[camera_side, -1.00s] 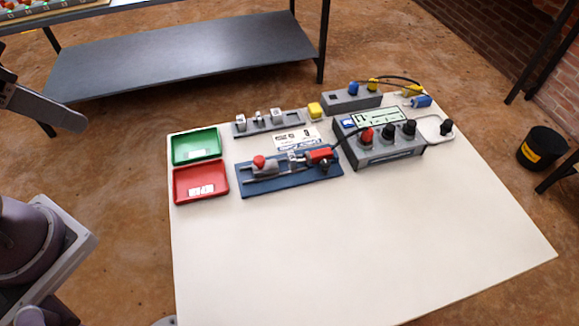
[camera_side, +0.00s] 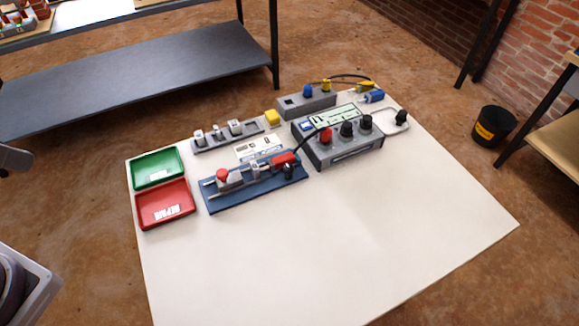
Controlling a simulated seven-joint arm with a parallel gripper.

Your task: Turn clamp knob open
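A blue fixture (camera_side: 245,198) lies on the white table, with two rails and grey blocks on it. A red knob (camera_side: 222,175) sits on the block at its left end. A small black knob (camera_side: 289,170) stands at its right end, beside a red connector piece (camera_side: 284,159) with a black cable. I cannot tell which of these is the clamp knob, or its turn state. My gripper is not clearly in view; only grey parts of my arm show at the left edge, well apart from the fixture.
Right of the fixture is a grey control box (camera_side: 345,153) with several knobs. Green (camera_side: 158,166) and red (camera_side: 165,204) trays lie left. The table's front (camera_side: 330,250) is bare.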

